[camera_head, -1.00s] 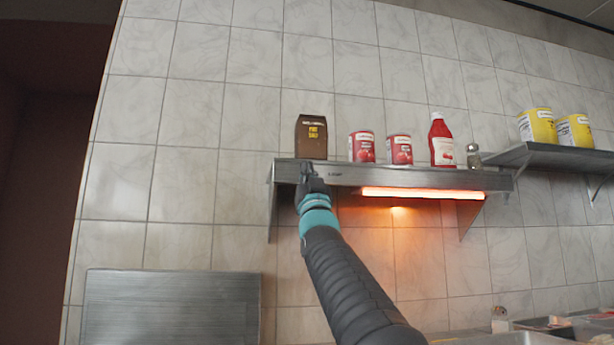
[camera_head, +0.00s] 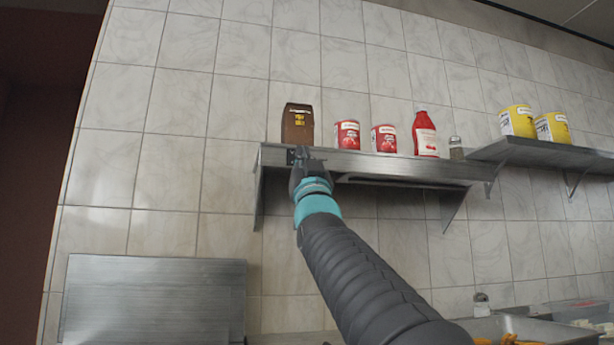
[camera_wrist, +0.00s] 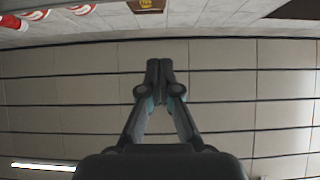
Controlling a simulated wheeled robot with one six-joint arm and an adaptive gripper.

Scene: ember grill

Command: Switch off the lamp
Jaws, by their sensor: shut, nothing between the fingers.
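The lamp (camera_head: 400,183) is a long strip under the front of the steel wall shelf (camera_head: 440,170); it is dark, with no glow on the tiles below. A small dark switch plate (camera_head: 291,157) shows at the left end of the shelf's front edge. My gripper (camera_head: 299,153) is at this plate, partly covering it; I cannot tell whether the tips touch it. In the wrist view my gripper (camera_wrist: 159,66) has its fingers together and empty. The switch does not show clearly there.
On the shelf stand a brown bag (camera_head: 298,124), red cans (camera_head: 347,135), a red bottle (camera_head: 425,135) and a shaker (camera_head: 456,148). Yellow cans (camera_head: 518,121) stand on a second shelf at the right. A steel panel (camera_head: 150,300) is at lower left.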

